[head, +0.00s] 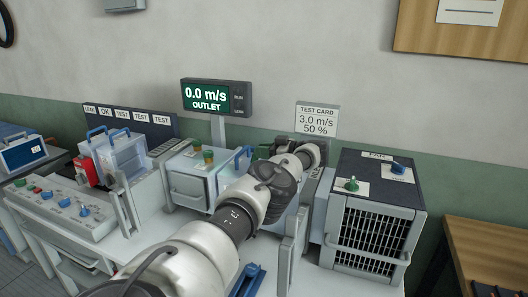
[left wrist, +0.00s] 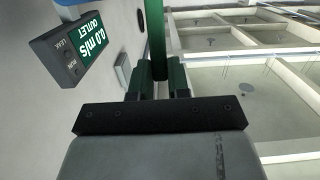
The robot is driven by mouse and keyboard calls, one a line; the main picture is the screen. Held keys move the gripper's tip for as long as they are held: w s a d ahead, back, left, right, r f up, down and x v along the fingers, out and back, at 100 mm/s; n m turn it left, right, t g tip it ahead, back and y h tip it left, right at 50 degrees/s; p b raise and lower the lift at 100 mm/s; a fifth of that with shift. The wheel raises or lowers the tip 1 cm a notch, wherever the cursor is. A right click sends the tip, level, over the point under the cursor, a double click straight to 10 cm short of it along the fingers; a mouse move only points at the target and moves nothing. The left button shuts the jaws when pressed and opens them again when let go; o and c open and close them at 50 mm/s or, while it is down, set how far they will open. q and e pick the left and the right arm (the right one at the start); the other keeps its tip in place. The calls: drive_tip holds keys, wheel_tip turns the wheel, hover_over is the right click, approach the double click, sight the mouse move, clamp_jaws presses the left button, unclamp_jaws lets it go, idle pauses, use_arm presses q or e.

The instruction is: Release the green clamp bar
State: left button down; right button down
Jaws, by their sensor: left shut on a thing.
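The green clamp bar (left wrist: 157,32) runs upright through the top middle of the left wrist view. My left gripper (left wrist: 161,76) is shut on it, with one dark green finger on each side of its lower end. In the head view my left arm reaches from the bottom to the middle of the bench, and its wrist hides most of the gripper and the bar. My right gripper is in neither view.
A fan box (head: 372,215) with a grille stands right of my arm. The outlet display (head: 216,97) reads 0.0 m/s behind the bench. A control panel (head: 65,208) and a clear box with blue handles (head: 118,155) stand at left.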

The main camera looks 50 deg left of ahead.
use_arm(q)
drive_tip(key=c, duration=1.1)
unclamp_jaws()
drive_tip(key=shift+s+a+f, duration=0.1)
drive_tip(key=shift+a+f, duration=0.05)
drive_tip(key=b+v, duration=0.6)
drive_tip(key=v, duration=0.1)
drive_tip(key=shift+d, duration=0.25)
